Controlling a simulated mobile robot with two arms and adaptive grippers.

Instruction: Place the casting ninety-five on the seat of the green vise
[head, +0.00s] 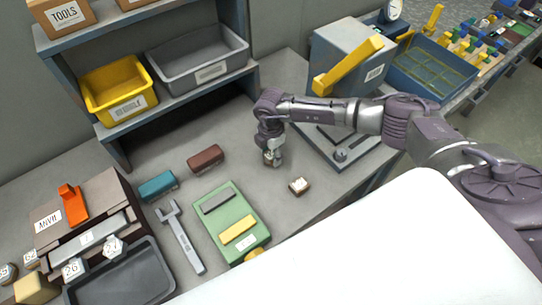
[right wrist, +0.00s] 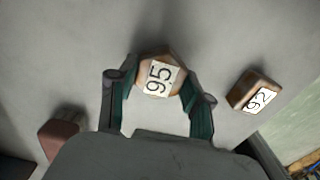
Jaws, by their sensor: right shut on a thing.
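The casting ninety-five (right wrist: 162,78) is a brown many-sided piece with a white "95" label. My right gripper (right wrist: 158,92) is shut on it, with a finger on each side; in the head view the gripper (head: 271,158) points down over the grey bench, casting at its tips. Whether the casting touches the bench I cannot tell. The green vise (head: 213,229) lies on the bench to the lower left of the gripper. Its grey jaw (head: 217,201) and yellow jaw (head: 238,230) stand apart, and the seat between them looks empty. My left gripper is out of view.
A casting labelled 92 (right wrist: 254,91) lies close by, also in the head view (head: 299,186). Brown (head: 206,158) and teal (head: 157,186) blocks and a wrench (head: 181,238) lie left. A large grey machine (head: 345,60) stands behind my right arm. The bench between gripper and vise is clear.

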